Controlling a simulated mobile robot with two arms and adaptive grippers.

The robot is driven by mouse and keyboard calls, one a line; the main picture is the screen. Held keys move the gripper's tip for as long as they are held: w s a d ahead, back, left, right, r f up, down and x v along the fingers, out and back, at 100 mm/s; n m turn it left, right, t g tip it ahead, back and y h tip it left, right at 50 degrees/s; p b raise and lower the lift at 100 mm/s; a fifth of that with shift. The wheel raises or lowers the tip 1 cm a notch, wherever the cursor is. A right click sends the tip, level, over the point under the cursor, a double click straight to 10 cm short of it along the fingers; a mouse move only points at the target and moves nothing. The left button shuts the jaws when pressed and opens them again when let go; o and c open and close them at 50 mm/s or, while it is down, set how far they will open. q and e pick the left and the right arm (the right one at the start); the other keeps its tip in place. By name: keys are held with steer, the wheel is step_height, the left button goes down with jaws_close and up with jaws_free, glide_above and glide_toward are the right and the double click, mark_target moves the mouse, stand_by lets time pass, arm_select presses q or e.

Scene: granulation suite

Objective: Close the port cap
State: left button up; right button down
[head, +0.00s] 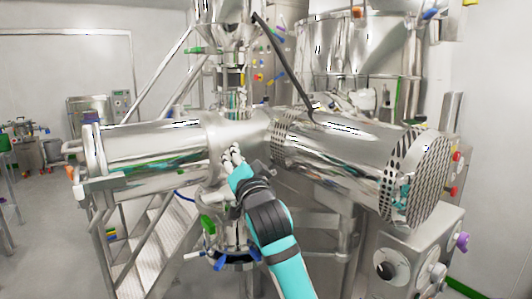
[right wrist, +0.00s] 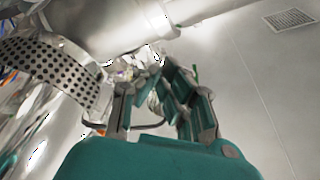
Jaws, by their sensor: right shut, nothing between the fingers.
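My right gripper (head: 234,155) reaches up in front of the middle of a shiny horizontal steel vessel (head: 165,150). Its fingers are together with nothing visible held between them; they also show in the right wrist view (right wrist: 158,78). Whether the fingertips touch the steel behind them is unclear. A round flanged end (head: 92,152) with clamp-like fittings is at the vessel's left, well away from the gripper. I cannot tell for sure which part is the port cap, or whether it is open. My left gripper is not in view.
A perforated steel cylinder (head: 418,178) juts forward at the right, also close in the right wrist view (right wrist: 55,70). Below it stands a control box (head: 420,255) with knobs. Metal stairs (head: 160,235) are at the lower left. A dark curved bar (head: 285,65) hangs above.

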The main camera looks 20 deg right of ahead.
mark_target(215, 194)
steer(key=a+f+n+y+b, duration=0.1)
steer(key=f+n, duration=0.1)
steer(key=n, duration=0.2)
steer(key=s+a+f+n+y+b, duration=0.1)
steer(key=a+f+n+y, duration=0.1)
steer(key=f+n, duration=0.1)
steer(key=a+f+n+y+b, duration=0.1)
steer(key=a+f+n+b, duration=0.1)
steer(key=f+n, duration=0.1)
steer(key=shift+s+n+y, duration=0.3)
steer(key=shift+n+y, duration=0.1)
steer(key=shift+n, duration=0.4)
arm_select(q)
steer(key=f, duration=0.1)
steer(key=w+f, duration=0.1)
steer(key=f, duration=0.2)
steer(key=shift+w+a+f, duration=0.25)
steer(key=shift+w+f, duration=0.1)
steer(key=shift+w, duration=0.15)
arm_select(e)
steer(key=shift+f, duration=0.15)
